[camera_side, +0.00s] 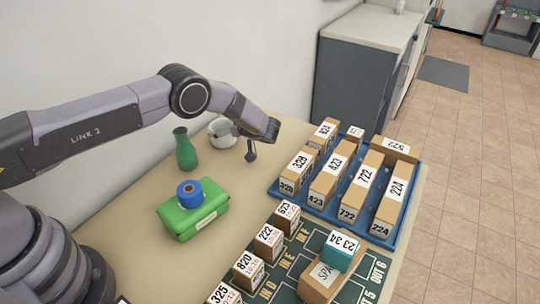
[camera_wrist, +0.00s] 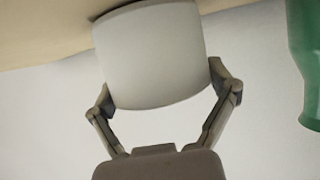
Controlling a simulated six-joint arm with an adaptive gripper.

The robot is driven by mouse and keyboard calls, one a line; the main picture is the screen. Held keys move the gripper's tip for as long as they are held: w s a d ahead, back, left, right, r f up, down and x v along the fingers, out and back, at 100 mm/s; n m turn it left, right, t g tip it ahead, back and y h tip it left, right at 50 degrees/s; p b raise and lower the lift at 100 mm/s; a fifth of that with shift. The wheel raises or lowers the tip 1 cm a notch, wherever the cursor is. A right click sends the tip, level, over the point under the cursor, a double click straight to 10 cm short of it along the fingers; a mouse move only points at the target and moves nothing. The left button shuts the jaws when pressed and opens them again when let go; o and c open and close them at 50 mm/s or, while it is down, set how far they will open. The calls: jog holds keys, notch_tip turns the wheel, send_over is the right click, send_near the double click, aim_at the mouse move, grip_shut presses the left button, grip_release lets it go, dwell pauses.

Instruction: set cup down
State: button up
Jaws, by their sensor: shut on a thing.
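The white cup (camera_side: 221,133) is at the back of the table, near the wall, in the side view. It fills the top middle of the wrist view (camera_wrist: 150,55), with a finger against each side. My gripper (camera_wrist: 168,92) is shut on the cup. In the side view my gripper (camera_side: 243,143) is at the cup's right side, partly hidden by my wrist. I cannot tell whether the cup's base touches the table.
A green bottle (camera_side: 185,149) stands just left of the cup. A green box (camera_side: 194,218) with a blue roll (camera_side: 190,194) on top is nearer. A blue tray (camera_side: 281,189) of labelled cartons lies to the right. Bare tabletop (camera_side: 245,190) lies between.

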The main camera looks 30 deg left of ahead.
jog(key=shift+f, duration=0.1)
jog(key=o, duration=0.7)
jog(key=shift+o, duration=0.2)
